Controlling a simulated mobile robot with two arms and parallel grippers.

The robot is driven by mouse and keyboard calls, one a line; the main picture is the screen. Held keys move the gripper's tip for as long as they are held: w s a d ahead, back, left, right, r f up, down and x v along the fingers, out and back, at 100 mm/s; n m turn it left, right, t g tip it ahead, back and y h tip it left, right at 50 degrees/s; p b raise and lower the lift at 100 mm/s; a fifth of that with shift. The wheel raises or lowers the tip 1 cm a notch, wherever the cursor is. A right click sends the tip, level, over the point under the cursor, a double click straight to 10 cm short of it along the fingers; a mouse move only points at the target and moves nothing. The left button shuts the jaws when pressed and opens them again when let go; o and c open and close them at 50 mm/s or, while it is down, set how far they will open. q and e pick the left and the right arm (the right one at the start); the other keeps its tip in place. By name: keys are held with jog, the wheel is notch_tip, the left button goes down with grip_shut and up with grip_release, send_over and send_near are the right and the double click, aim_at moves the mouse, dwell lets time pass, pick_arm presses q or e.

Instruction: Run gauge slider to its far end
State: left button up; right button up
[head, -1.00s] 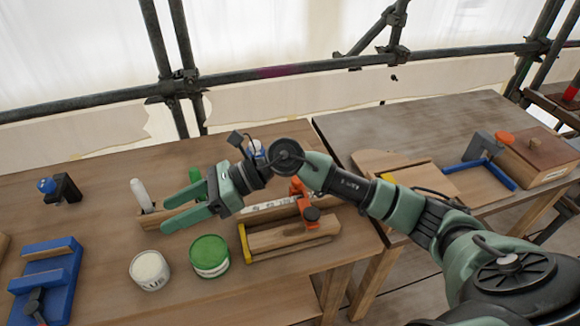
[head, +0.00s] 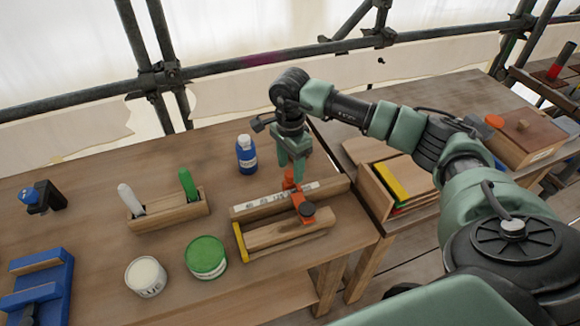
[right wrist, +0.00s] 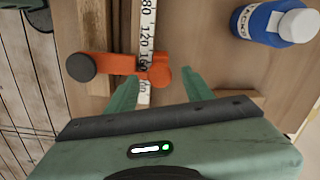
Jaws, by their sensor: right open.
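The gauge is a wooden block with a white numbered scale (head: 262,203) on the table. Its orange slider (head: 298,196) stands toward the right part of the scale, with a dark round knob on its near arm. My right gripper (head: 293,178) points down over the slider's far end. In the right wrist view the slider (right wrist: 122,66) lies across the scale (right wrist: 147,30), and the fingers of my right gripper (right wrist: 160,88) are apart, one on each side of the scale, near the slider's rounded end. Whether they touch it I cannot tell. My left gripper is not in view.
A blue bottle (head: 246,155) stands just behind the gauge. A green tin (head: 206,257), a white tin (head: 146,276) and a wooden holder (head: 170,212) with markers stand to the left. A yellow stop (head: 240,242) is at the gauge's left end.

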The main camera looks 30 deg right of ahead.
jog(key=shift+f, duration=0.75)
grip_shut()
dwell(0.9)
